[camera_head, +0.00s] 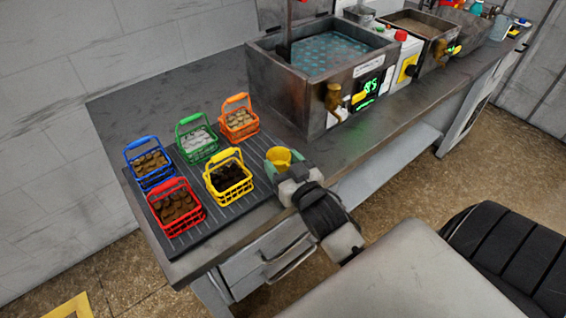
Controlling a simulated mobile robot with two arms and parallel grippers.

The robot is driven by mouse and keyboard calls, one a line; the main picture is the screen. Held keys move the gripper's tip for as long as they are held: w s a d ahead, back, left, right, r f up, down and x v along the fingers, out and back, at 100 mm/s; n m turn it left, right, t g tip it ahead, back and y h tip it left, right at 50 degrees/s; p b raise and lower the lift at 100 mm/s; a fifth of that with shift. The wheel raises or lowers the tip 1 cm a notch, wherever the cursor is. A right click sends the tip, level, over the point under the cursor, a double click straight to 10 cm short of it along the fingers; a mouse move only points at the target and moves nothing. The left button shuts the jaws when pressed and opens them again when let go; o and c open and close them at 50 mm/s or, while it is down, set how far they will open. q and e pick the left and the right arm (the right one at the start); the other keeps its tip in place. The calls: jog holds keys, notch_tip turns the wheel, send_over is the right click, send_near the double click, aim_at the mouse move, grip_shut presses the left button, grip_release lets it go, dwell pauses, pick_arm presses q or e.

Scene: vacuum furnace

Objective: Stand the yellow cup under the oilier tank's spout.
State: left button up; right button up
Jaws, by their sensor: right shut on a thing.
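The yellow cup (279,155) is in my right gripper (281,163), which is shut on it. The cup looks upright, above the bench's front edge and just right of the yellow basket. The nearer tank (315,100) holds bluish liquid and has a brass spout (333,98) on its front, up and right of the cup. The farther tank (428,43) holds brownish liquid and has a brass spout (440,51). I cannot clearly judge from here which liquid is oilier. My left gripper is not in view.
Several baskets, including a yellow basket (228,176), a red basket (176,208) and an orange basket (239,120), stand on a ribbed mat (248,200) at left. A control box (408,60) stands between the tanks. A bench strip (350,135) before the nearer tank is clear.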

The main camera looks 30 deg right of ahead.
jog(key=shift+f, duration=0.15)
jog(key=o, duration=1)
